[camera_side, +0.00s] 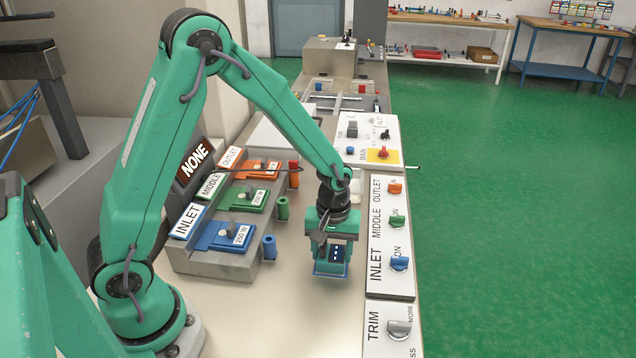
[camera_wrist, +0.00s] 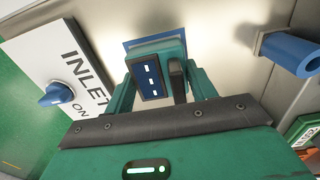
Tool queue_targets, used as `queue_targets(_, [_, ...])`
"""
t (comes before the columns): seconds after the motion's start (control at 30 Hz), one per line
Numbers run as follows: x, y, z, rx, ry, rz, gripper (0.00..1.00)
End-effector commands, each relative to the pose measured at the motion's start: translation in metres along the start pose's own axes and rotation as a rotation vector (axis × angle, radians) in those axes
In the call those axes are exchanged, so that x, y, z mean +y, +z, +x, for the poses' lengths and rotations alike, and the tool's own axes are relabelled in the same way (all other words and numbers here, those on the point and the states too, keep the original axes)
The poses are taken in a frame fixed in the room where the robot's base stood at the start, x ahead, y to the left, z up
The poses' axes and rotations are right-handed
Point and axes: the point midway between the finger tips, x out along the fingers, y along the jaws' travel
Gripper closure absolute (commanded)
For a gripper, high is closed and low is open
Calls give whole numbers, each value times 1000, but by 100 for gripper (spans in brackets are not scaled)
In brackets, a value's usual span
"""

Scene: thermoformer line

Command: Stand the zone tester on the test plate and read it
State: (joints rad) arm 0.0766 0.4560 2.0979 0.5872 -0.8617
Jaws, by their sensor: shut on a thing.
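My gripper (camera_side: 336,246) is low over the bench, pointing down, and is shut on the zone tester. The tester is a small block whose dark blue display (camera_side: 338,254) shows a few white marks and no readable number. In the wrist view the tester (camera_wrist: 150,80) sits between the two green fingers of my gripper (camera_wrist: 164,88), its display showing three white dashes. A blue-edged square, seemingly the test plate (camera_side: 331,275), lies under the tester; its blue edge also shows in the wrist view (camera_wrist: 129,44). I cannot tell whether the tester touches it.
A grey block with blue INLET, green MIDDLE and orange OUTLET modules (camera_side: 238,235) stands left of my gripper. A white switch panel (camera_side: 391,275) with coloured knobs is close on the right, above a TRIM knob (camera_side: 399,329). A sign (camera_side: 195,160) reads NONE. Bare bench lies in front.

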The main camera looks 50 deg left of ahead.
Motion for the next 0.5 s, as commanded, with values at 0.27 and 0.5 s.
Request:
queue_targets(0.27, [0,0,2,-1,-1,0,71])
queue_targets(0.5, [0,0,3,0,-1,0,22])
